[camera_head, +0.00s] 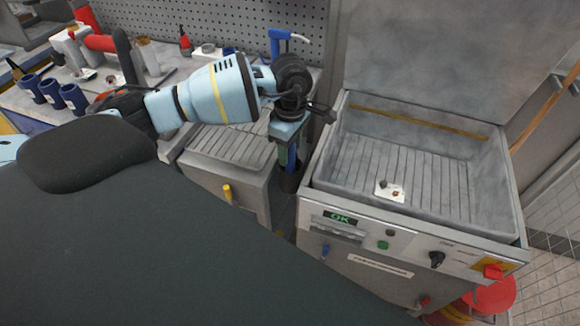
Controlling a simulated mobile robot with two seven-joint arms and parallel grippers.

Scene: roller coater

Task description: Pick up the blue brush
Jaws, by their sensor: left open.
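A blue upright handle (291,160), which looks like the blue brush, stands in a dark cup (290,182) in the gap between the two grey machines. Its lower end is hidden in the cup. My left gripper (289,157) points down over it from above, with its open fingers around or just beside the handle; I cannot tell whether they touch it. The light blue gripper body partly hides the handle's top. My right gripper is out of view.
A grey coater basin (480,175) with a raised lid stands to the right, its front panel showing OK. A lower ribbed machine (205,175) is to the left. Blue cups (73,98) stand on the back-left bench. A blue tool with a white tip (280,40) is behind my wrist.

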